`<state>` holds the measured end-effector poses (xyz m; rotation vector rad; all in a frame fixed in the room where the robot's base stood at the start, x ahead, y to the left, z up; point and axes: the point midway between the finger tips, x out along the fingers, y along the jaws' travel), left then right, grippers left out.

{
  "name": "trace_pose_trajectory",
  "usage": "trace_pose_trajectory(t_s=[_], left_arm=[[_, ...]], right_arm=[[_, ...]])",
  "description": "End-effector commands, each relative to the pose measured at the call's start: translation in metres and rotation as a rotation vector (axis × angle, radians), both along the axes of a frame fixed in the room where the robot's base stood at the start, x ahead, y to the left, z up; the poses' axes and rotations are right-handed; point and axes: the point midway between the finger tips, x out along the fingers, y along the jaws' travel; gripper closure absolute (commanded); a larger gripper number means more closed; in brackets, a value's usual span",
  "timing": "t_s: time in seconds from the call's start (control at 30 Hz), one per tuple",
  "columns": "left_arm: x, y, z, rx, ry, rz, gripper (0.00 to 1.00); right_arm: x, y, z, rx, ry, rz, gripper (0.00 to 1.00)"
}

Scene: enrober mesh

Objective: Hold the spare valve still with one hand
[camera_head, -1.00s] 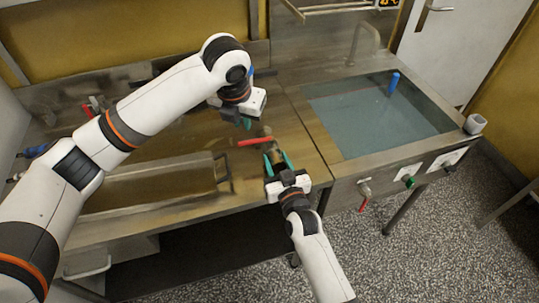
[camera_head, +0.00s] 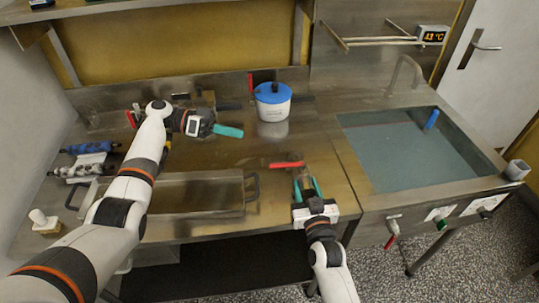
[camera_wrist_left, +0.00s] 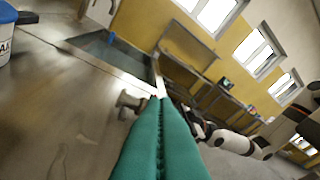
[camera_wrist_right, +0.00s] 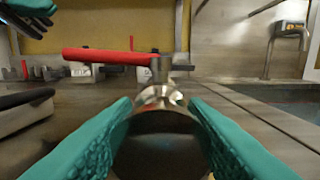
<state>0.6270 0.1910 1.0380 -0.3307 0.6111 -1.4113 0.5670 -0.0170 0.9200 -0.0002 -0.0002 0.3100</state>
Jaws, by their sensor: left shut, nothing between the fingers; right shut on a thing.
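The spare valve (camera_wrist_right: 160,97) is a metal body with a long red lever, seen close up in the right wrist view. In the head view its red lever (camera_head: 286,164) points left above the steel bench. My right gripper (camera_head: 307,190) has its green fingers on both sides of the valve body and is shut on it. The lower part of the valve is hidden by the fingers in the head view. My left gripper (camera_head: 229,131) is shut and empty, up and left of the valve, apart from it. Its green fingers (camera_wrist_left: 160,135) lie together in the left wrist view.
A white tub with a blue lid (camera_head: 272,92) stands behind the valve. A shallow steel tray (camera_head: 247,207) is to the left. A water basin (camera_head: 400,150) is to the right, with taps (camera_head: 392,226) on its front. Blue-handled parts (camera_head: 85,148) lie at far left.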

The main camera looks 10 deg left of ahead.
Motion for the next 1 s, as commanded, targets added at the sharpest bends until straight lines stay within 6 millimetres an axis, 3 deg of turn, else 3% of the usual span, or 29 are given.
trace_pose_trajectory(t_s=[0.3, 0.47, 0.9, 1.0], left_arm=[[0.0, 0.0, 0.0, -0.001, 0.004, 0.001, 1.0], [0.0, -0.012, -0.003, 0.0, 0.004, 0.001, 1.0], [0.004, -0.099, -0.02, -0.001, 0.003, -0.003, 1.0], [-0.005, -0.1, -0.035, 0.003, 0.006, 0.002, 1.0]], right_arm=[[0.0, 0.0, 0.0, -0.001, 0.001, 0.001, 0.99], [0.0, 0.0, -0.001, -0.001, 0.001, 0.001, 0.99], [0.0, 0.0, -0.001, 0.0, 0.001, 0.001, 0.99], [0.0, 0.0, -0.001, 0.0, 0.001, 0.001, 0.99]])
